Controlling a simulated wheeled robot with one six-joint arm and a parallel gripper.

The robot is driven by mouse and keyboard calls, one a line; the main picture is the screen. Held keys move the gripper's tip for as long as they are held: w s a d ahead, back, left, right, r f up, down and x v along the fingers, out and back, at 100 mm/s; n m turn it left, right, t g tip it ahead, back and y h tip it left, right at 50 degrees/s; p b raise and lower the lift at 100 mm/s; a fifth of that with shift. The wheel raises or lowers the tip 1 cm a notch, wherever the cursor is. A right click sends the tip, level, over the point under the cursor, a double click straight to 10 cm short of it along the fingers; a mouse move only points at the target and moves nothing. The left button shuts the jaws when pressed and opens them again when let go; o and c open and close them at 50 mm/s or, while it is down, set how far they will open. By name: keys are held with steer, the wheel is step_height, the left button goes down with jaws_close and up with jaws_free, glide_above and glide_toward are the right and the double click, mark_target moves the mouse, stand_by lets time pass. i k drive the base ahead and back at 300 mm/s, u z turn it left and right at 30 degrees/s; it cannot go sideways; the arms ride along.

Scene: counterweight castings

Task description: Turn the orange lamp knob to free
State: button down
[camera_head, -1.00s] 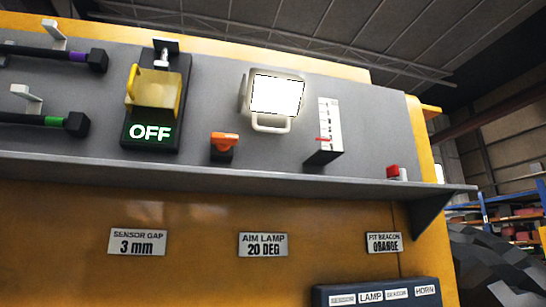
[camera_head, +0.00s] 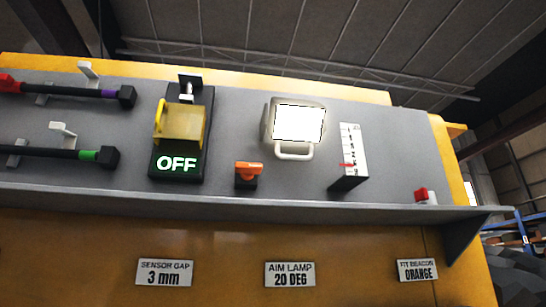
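The orange lamp knob (camera_head: 248,169) sits on a small dark base on the grey panel, just above the panel's front ledge. Its orange handle lies roughly sideways in the picture. The lamp (camera_head: 298,123), a white housing with a bright lit face and a handle below, is up and to the right of the knob. A scale (camera_head: 352,150) with a red pointer stands to the right of the lamp. A plate below reads "AIM LAMP 20 DEG" (camera_head: 290,275). My gripper is not in view.
Left of the knob is a switch with a yellow guard (camera_head: 180,124) and a lit "OFF" sign (camera_head: 177,164). Dark rods with purple and green bands (camera_head: 88,155) lie farther left. A red button (camera_head: 421,195) is at the right. The grey ledge (camera_head: 230,204) juts out below.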

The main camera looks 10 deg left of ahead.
mark_target(247, 171)
steer(key=k, duration=0.5)
steer(key=u, duration=1.05)
steer(key=i, duration=0.65)
steer(key=z, duration=0.95)
